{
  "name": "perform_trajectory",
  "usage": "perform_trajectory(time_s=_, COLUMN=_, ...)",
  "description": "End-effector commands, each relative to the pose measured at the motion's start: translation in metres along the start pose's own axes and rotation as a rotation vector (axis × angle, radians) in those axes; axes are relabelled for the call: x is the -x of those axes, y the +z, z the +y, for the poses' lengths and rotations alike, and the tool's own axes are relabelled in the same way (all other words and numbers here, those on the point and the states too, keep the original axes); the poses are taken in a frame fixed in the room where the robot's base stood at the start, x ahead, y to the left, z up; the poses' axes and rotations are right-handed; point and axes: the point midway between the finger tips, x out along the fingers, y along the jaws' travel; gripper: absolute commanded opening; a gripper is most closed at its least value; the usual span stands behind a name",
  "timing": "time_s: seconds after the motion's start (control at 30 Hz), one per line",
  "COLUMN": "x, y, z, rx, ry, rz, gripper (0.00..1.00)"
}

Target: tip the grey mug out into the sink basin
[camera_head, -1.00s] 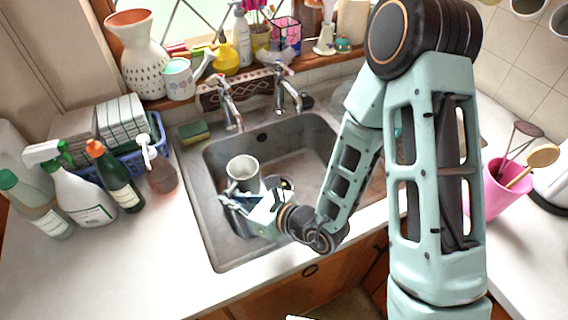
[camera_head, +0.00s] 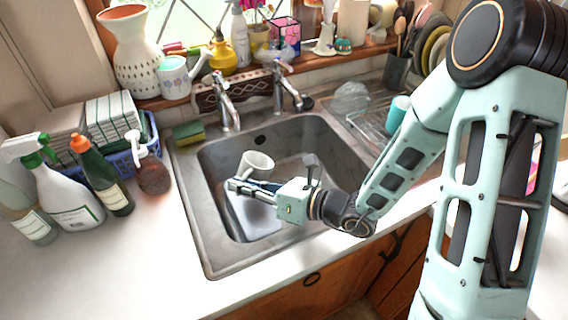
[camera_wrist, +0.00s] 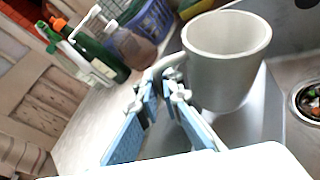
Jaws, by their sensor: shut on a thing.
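The grey mug (camera_head: 257,163) is over the sink basin (camera_head: 304,142), tilted a little in the head view. My gripper (camera_head: 238,185) reaches in from the right and front, just below the mug. In the wrist view the mug (camera_wrist: 227,58) shows its open rim and pale inside, which looks empty as far as I can see. My gripper's blue fingers (camera_wrist: 165,90) are closed on the mug's handle at its left side. The handle is partly hidden by the fingertips.
Two taps (camera_head: 228,105) stand behind the basin. A green and yellow sponge (camera_head: 188,133) lies on the sink's back left corner. Spray bottles (camera_head: 66,190) and a blue rack (camera_head: 128,158) crowd the left counter. A drain (camera_wrist: 311,102) shows at the right in the wrist view.

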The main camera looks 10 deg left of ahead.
Motion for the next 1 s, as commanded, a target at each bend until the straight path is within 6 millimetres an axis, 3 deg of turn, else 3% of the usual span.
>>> perform_trajectory(time_s=0.2, x=0.010, y=0.008, z=-0.019, rx=-0.149, ry=0.062, rz=-0.058, gripper=0.00)
perform_trajectory(time_s=0.43, x=0.018, y=0.026, z=-0.018, rx=-0.275, ry=0.120, rz=-0.105, gripper=0.00)
perform_trajectory(time_s=1.0, x=0.021, y=0.030, z=-0.026, rx=-0.422, ry=0.191, rz=-0.164, gripper=0.00)
